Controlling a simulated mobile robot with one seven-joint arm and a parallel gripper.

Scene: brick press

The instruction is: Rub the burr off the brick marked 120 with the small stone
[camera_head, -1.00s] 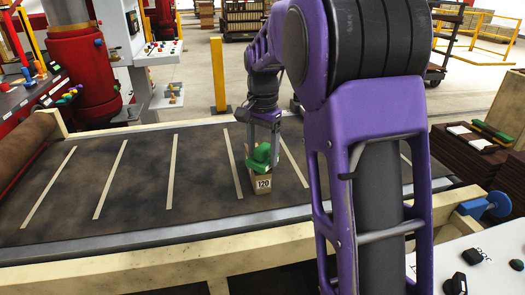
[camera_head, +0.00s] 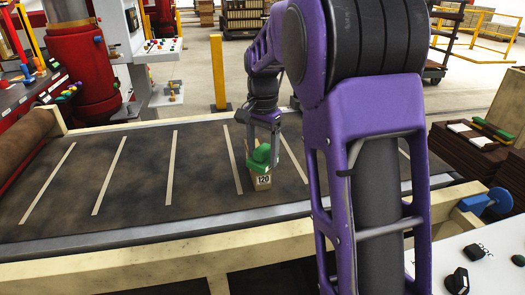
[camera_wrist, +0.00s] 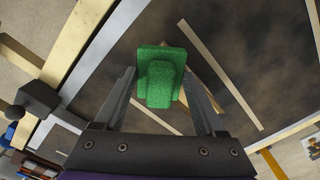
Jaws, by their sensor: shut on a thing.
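The brick marked 120 (camera_head: 258,184) stands on the dark belt (camera_head: 120,190), its number label facing the head camera. My gripper (camera_head: 264,146) is above it, pointing down. It is shut on a green block (camera_head: 260,158), which appears to be the small stone. In the wrist view the green block (camera_wrist: 160,80) sits between the two fingers of my gripper (camera_wrist: 162,85). The stone is at the top of the brick and looks to be touching it. It covers much of the brick in the wrist view. I cannot make out the burr.
Pale stripes cross the belt, and the belt left of the brick is clear. A cream rail (camera_head: 150,262) runs along the near side. A yellow post (camera_head: 218,75) stands beyond the belt. A blue knob (camera_head: 490,202) and dark stacked bricks (camera_head: 465,155) are at right.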

